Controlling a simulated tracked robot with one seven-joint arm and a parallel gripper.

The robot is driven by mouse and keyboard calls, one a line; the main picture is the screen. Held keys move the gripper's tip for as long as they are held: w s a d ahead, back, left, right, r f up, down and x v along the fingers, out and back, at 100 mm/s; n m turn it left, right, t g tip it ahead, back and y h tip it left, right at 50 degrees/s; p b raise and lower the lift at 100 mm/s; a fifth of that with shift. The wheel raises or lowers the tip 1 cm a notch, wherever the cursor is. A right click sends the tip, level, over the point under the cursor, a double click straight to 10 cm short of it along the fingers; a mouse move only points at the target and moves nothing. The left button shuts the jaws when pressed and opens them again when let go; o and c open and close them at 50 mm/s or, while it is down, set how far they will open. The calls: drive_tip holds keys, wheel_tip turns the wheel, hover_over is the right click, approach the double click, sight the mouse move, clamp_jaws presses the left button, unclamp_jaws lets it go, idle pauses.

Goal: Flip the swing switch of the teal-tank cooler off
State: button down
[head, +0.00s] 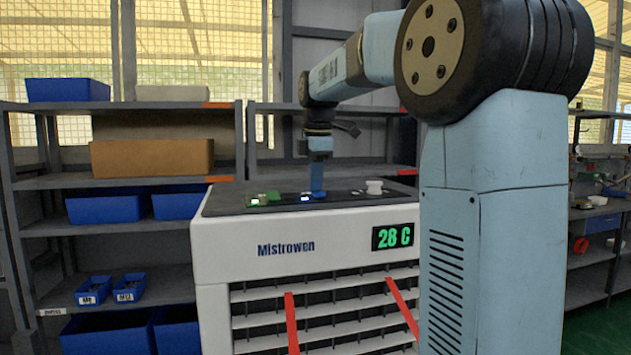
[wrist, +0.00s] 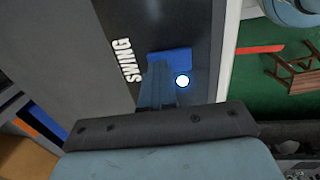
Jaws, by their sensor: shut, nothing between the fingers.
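A white cooler (head: 222,240) marked Mistrowen stands in front of me, with a green 28 C display (head: 393,236). Its tank colour is not visible. On its dark top are a green switch (head: 272,197), a blue swing switch (head: 318,196) and a pale knob (head: 374,187). My gripper (head: 318,183) points down over the blue switch, shut and empty. In the wrist view the blue switch (wrist: 170,59) lies beside the SWING label (wrist: 127,61), and a round lamp (wrist: 182,81) glows next to it. My fingers (wrist: 158,88) partly cover the switch; whether they touch it I cannot tell.
Grey shelves (head: 125,181) with blue bins (head: 105,209) and a cardboard box (head: 152,157) stand behind on the left. More shelving (head: 595,215) is at the right. Red streamers (head: 291,322) hang at the cooler's front grille. The air above the cooler's left top is clear.

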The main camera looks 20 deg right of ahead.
sight(319, 195)
drive_tip(key=shift+s+a+f, duration=0.2)
drive_tip(key=shift+s+f, duration=0.05)
drive_tip(key=shift+s, duration=0.5)
wheel_tip(319, 195, up, 14)
drive_tip(key=s, duration=0.1)
drive_tip(key=shift+s, duration=0.4)
drive_tip(key=shift+w+d+r+t, duration=0.2)
drive_tip(key=shift+w+d+t, duration=0.1)
drive_tip(key=shift+d, duration=0.1)
